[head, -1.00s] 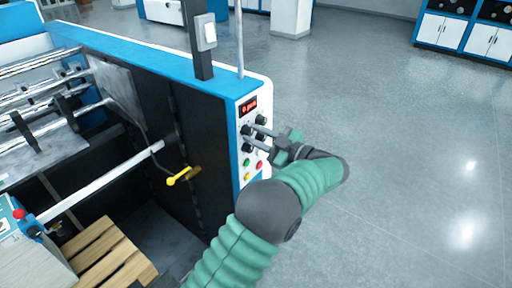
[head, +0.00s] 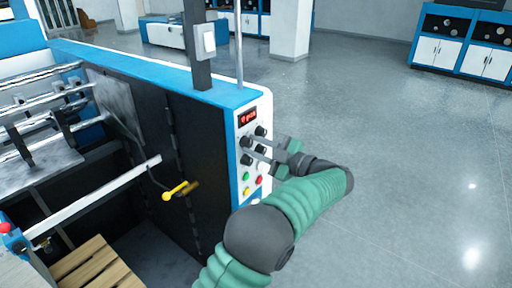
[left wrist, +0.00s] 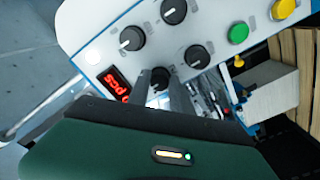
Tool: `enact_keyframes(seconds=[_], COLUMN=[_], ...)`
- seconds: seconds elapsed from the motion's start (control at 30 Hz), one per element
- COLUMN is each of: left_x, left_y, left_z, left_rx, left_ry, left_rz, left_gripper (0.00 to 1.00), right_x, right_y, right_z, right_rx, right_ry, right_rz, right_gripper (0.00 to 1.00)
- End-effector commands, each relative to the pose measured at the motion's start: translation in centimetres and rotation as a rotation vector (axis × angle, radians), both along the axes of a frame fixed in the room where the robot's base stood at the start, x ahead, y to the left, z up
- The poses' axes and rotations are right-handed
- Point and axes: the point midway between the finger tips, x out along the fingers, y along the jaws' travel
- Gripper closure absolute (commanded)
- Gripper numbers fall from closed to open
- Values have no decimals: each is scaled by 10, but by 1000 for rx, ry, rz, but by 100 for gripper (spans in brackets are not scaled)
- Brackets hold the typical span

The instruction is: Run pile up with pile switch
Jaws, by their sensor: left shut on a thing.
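The control panel (head: 252,165) is on the white end face of the blue and black machine, with several black knobs, a lit red display (head: 248,117) and coloured buttons. Its knobs and display also show in the left wrist view (left wrist: 95,50). My left gripper (head: 252,147) reaches the panel from the right and is shut on a black knob (left wrist: 160,76), beside the display in the wrist view. The fingers partly cover this knob, and its label cannot be read. I cannot tell which knob is the pile switch. My right gripper is not in view.
A yellow-handled crank (head: 178,190) sticks out of the machine's dark side. A wooden pallet (head: 95,268) lies low at the left. A post with a white switch box (head: 206,40) rises from the machine top. Open grey floor (head: 400,150) lies to the right.

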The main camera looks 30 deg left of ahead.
Motion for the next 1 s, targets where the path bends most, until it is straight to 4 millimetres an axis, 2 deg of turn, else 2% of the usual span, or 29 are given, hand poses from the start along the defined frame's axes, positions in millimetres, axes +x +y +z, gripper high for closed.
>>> enact_keyframes(seconds=[0.03, 0.17, 0.47, 0.57, 0.67, 1.0], left_x=[0, 0, 0, 0, -1, -8], left_y=[0, 0, -1, -9, -28, -126], left_z=[1, 1, 0, -2, -4, -5], left_rx=[1, 1, 0, 0, 0, -1], left_ry=[-2, -1, 0, 0, 0, -1], left_rz=[-1, -1, -1, -3, -4, -5], left_gripper=[70, 53, 52, 52, 52, 52], right_x=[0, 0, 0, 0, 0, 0], right_y=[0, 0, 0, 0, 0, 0], right_z=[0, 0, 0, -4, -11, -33], right_rx=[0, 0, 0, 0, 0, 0], right_ry=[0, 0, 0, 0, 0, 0], right_rz=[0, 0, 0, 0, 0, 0], right_gripper=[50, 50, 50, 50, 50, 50])
